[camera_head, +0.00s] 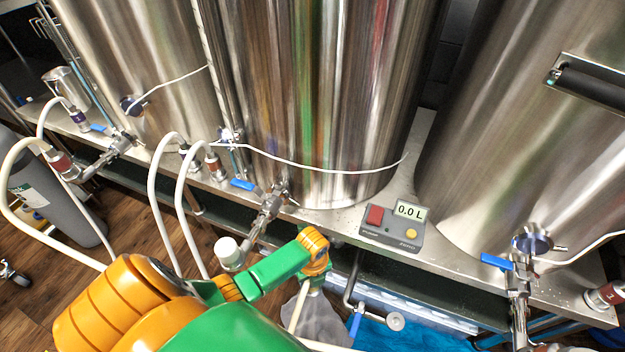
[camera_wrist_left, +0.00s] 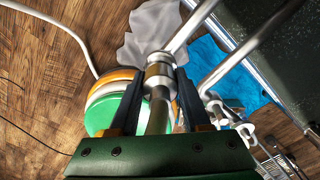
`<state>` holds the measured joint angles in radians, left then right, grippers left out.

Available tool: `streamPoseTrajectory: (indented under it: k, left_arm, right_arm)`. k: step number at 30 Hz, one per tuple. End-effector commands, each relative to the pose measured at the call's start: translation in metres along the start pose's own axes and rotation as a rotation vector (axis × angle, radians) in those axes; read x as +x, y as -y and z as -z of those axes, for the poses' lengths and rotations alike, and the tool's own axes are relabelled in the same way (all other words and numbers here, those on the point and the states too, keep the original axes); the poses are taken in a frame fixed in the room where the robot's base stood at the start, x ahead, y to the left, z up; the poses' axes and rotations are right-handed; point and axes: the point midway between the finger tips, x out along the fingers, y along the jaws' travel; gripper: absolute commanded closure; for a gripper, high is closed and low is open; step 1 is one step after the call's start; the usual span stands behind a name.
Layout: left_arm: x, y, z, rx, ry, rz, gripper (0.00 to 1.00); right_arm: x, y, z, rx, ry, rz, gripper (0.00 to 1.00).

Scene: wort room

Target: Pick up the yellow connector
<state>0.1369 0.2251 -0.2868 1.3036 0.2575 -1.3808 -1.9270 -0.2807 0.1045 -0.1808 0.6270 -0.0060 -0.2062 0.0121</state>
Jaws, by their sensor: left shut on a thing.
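In the left wrist view, the dark fingers of my left gripper (camera_wrist_left: 160,88) lie on both sides of a shiny metal connector (camera_wrist_left: 159,76) on a pipe and are shut on it. No yellow marking shows on this connector, so I cannot tell its colour code. In the head view my green and orange left arm points toward the shelf's front edge. Its gripper is mostly hidden behind the arm, above a pale crumpled sheet (camera_head: 318,322). My right gripper does not show.
Steel tanks (camera_head: 310,90) stand on a metal shelf (camera_head: 345,222). A grey meter (camera_head: 393,228) reads 0.0 L. Blue-handled valves (camera_head: 497,262) and pale hoses (camera_head: 155,190) crowd the front edge. A grey cylinder (camera_head: 55,190) stands at left. A blue sheet (camera_head: 420,335) lies below.

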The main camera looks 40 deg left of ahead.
Motion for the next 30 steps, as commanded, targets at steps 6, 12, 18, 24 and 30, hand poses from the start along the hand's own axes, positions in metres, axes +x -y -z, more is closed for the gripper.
streamPoseTrajectory:
  k: [6,12,18,24,30]
  left_arm:
    - [-0.038,0.001,-0.001,0.001,0.002,0.003,1.00]
    - [-0.094,0.009,0.045,0.005,-0.002,0.004,1.00]
    - [-0.117,0.020,0.101,0.003,-0.004,0.003,1.00]
    - [-0.128,0.025,0.132,0.001,-0.002,0.001,1.00]
    - [-0.130,0.026,0.138,-0.001,-0.001,0.001,1.00]
  right_arm:
    - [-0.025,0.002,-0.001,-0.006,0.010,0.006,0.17]
    - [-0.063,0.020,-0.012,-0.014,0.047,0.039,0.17]
    - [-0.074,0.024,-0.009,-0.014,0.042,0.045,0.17]
    - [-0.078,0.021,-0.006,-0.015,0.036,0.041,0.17]
    - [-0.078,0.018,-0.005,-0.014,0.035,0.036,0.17]
